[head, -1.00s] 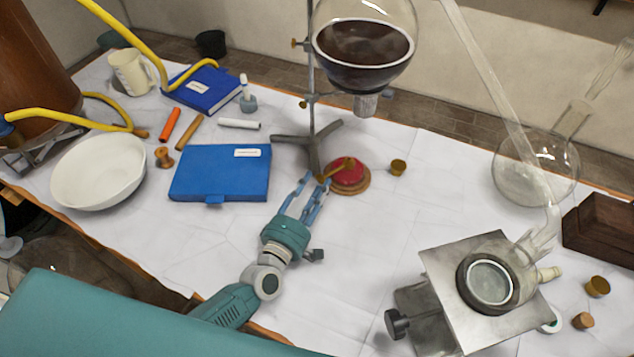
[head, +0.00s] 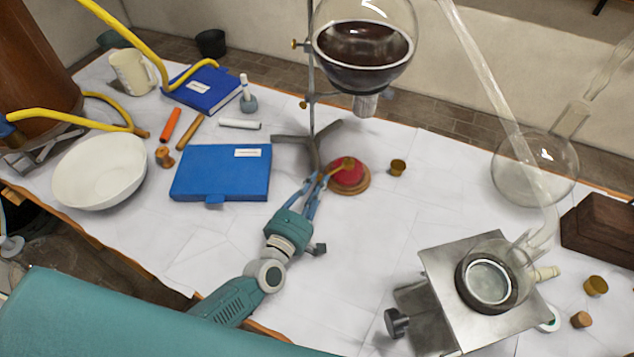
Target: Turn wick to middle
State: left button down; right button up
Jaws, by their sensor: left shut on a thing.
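A red burner (head: 350,178) on a round wooden base stands under the round flask, beside the stand's foot. A thin brass-coloured wick lever (head: 337,170) sticks out from its top toward the lower left. My left gripper (head: 318,181) reaches up from the table's front edge. Its blue fingers are shut on the outer end of the wick lever, just left of the burner. The exact contact at the fingertips is small and partly hidden. My right gripper is out of view.
A metal stand (head: 313,150) holds a round flask (head: 365,50) of dark liquid above the burner. A blue case (head: 220,175) lies left of my gripper. A small brass cup (head: 398,167) stands right of the burner. A metal platform (head: 440,262) is at front right. The table between is clear.

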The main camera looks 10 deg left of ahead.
pick_arm(q)
jog(key=shift+r+n+p, duration=0.25)
jog(key=shift+n+p, duration=0.15)
jog(key=shift+p, duration=0.25)
jog(key=n+g+p, duration=0.1)
jog(key=n+p, duration=0.1)
jog(key=p, duration=0.2)
jog(key=n+g+h+p, duration=0.1)
jog(key=n+g+p, duration=0.1)
jog(key=p, duration=0.2)
jog(key=n+g+p, duration=0.2)
jog(key=p, duration=0.2)
jog(key=shift+w+a+r+n, duration=0.3)
jog(key=shift+a+r, duration=0.05)
jog(key=shift+r, duration=0.05)
jog(key=shift+n+g+h+p, duration=0.3)
jog(key=shift+g, duration=0.1)
jog(key=shift+w+a+n+g+h+p, duration=0.1)
jog(key=shift+n+g+h+p, duration=0.35)
jog(key=shift+p, duration=0.25)
jog(key=shift+w+a+f+n+g+h+p, duration=0.15)
jog(key=shift+n+g+h+p, duration=0.1)
jog(key=shift+n+g+p, duration=0.3)
jog(key=shift+f+n+g+h, duration=0.15)
jog(key=shift+n+g+h, duration=0.15)
jog(key=shift+n+h, duration=0.3)
jog(key=shift+a+f+n+g+h, duration=0.1)
jog(key=shift+n+g+h, duration=0.4)
jog(key=shift+n, duration=0.3)
